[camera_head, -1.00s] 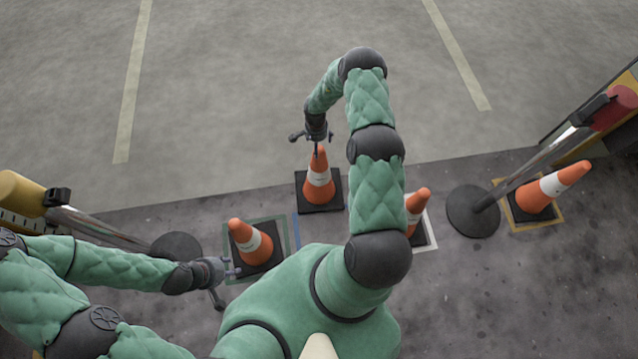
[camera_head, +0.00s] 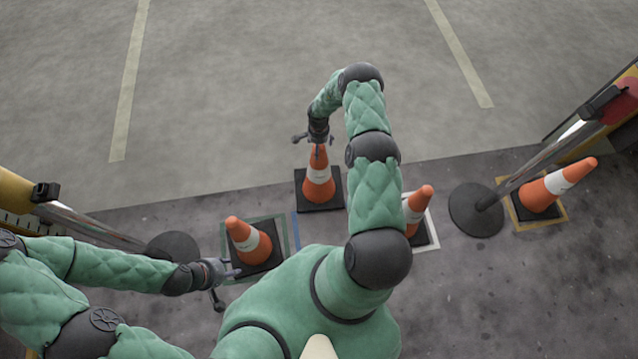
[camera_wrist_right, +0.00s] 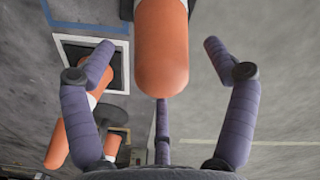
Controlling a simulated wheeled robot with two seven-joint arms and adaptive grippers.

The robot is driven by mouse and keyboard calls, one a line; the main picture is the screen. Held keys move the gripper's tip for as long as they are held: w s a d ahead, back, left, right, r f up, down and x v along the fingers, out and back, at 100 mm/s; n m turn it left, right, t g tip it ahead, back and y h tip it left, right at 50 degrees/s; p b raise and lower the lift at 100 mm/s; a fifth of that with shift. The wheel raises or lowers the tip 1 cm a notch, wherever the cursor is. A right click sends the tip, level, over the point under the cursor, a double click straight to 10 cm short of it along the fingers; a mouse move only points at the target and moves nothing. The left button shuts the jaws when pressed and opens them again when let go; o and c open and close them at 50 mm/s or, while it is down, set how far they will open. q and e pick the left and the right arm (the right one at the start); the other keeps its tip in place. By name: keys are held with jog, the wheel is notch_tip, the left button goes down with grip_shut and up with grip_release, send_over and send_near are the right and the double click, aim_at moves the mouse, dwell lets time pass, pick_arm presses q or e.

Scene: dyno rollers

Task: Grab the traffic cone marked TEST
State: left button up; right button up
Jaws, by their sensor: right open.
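An orange cone with a white band (camera_head: 318,187) stands upright on a black base at the centre; any lettering on its band is too small to read. My right gripper (camera_head: 318,139) is over its tip. In the right wrist view the cone's rounded tip (camera_wrist_right: 162,55) lies between the spread purple fingers of my right gripper (camera_wrist_right: 160,65), which is open. My left gripper (camera_head: 228,283) is open and empty, low beside the left cone (camera_head: 250,240). Another cone (camera_head: 415,208) stands right of centre, partly hidden by my right arm.
A fourth cone (camera_head: 556,187) stands at far right in a yellow floor outline. A post with a round black base (camera_head: 476,210) stands beside it. Another round base (camera_head: 173,247) is at left. Open grey pavement (camera_head: 230,100) lies beyond the cones.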

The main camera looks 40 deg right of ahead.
notch_tip(320, 180, down, 3)
jog(key=shift+d+f+b, duration=0.1)
jog(key=shift+b, duration=0.45)
grip_shut()
jog(key=shift+w+d+r, duration=0.1)
jog(key=shift+w+r, duration=0.1)
jog(key=shift+r, duration=0.05)
jog(key=shift+r, duration=0.1)
